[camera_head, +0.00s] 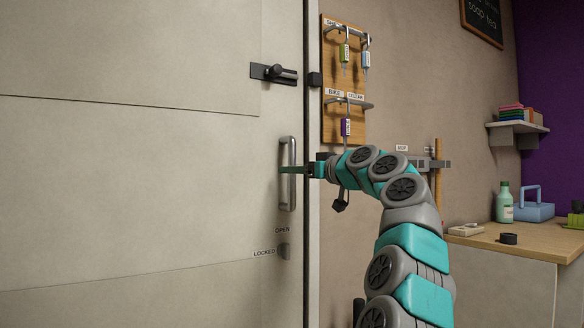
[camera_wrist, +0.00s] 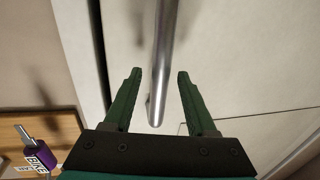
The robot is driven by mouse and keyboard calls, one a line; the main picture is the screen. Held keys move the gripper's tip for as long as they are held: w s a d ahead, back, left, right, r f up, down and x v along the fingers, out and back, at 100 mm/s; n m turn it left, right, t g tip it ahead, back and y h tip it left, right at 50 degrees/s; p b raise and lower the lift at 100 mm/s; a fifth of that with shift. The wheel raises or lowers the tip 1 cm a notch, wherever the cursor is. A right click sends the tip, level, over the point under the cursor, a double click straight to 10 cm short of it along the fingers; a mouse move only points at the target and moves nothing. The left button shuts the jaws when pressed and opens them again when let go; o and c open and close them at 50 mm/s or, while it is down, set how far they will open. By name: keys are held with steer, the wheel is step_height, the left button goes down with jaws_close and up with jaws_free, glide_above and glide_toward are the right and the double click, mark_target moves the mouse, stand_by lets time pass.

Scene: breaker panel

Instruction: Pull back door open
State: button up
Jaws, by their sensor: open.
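The pale back door (camera_head: 130,200) fills the left of the head view and looks shut against its frame. A vertical grey bar handle (camera_head: 291,195) is near its right edge; the wrist view shows the bar (camera_wrist: 161,50) too. My gripper (camera_head: 284,170) is at the middle of the handle. In the wrist view my gripper's green fingers (camera_wrist: 159,76) are open, one on each side of the bar, with gaps. A black bolt (camera_head: 272,73) sits above the handle, apart from its catch (camera_head: 314,79). A small lock knob (camera_head: 283,250) is below, by OPEN and LOCKED labels.
A wooden key board (camera_head: 330,70) with tagged keys hangs right of the door frame, above my arm.

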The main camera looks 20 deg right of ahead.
steer(key=shift+x, duration=0.85)
steer(key=shift+s, duration=0.1)
steer(key=shift+c, duration=0.3)
jaws_close()
stand_by(0.5)
